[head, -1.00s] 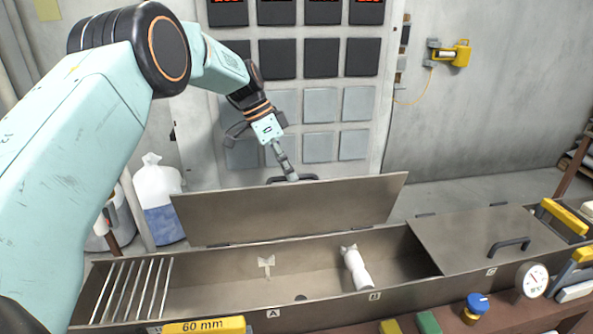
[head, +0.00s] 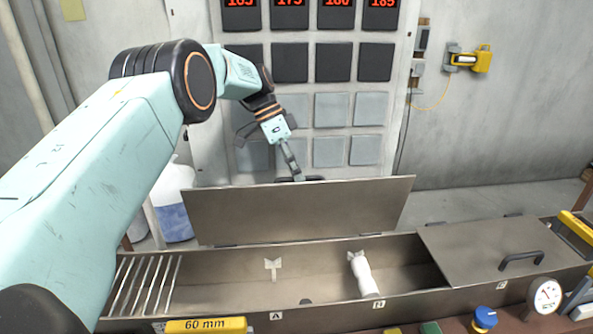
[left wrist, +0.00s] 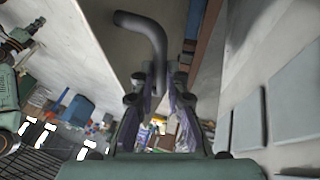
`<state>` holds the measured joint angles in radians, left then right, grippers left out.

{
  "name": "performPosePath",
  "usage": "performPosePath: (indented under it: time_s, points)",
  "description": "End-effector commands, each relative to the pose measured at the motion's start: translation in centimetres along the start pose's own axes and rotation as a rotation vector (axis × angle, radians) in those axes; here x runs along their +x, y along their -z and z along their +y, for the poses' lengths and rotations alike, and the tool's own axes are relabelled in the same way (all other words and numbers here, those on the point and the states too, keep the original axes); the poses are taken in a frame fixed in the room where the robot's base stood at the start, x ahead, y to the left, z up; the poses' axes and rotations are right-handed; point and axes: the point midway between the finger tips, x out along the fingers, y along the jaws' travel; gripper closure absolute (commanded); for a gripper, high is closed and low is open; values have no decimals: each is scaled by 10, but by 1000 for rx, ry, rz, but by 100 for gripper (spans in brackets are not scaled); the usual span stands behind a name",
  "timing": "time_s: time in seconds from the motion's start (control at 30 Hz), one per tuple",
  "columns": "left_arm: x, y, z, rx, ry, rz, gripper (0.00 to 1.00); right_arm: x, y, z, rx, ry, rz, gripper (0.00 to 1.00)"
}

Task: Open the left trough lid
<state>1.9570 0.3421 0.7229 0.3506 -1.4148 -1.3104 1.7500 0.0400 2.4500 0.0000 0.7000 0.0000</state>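The left trough lid (head: 300,212) stands raised on its hinges, near upright, at the back of the trough (head: 330,306). Its dark handle (head: 314,179) shows just above the top edge, on the lid's far side. My left gripper (head: 298,177) reaches down behind that edge to the handle; the lid partly hides the fingertips. In the left wrist view the curved handle (left wrist: 147,35) runs down between the fingers (left wrist: 165,80), which look closed around it. The open compartment holds a white cylinder (head: 361,275) and a small bracket (head: 273,266). My right gripper is not in view.
The right lid (head: 492,251) lies closed, with its own handle (head: 522,259). A slatted rack (head: 145,285) is at the trough's left end. A panel of square pads (head: 310,110) stands close behind my gripper. A dial gauge (head: 545,295) and blue knob (head: 486,317) sit in front.

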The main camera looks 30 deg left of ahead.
Motion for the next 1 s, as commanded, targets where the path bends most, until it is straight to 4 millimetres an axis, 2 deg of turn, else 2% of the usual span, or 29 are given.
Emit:
performPosePath:
  time_s: [0.03, 0.27, 0.57, 1.0]
  points:
    - [9, -6, 0, -8, -10, -13, 83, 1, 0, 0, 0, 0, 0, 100]
    - [7, -3, 0, -5, -7, -9, 64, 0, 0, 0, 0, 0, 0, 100]
    - [4, -1, 0, -4, -6, -6, 64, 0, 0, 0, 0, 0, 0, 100]
    - [-51, -1, -3, -5, -7, -7, 64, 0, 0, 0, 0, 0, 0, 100]
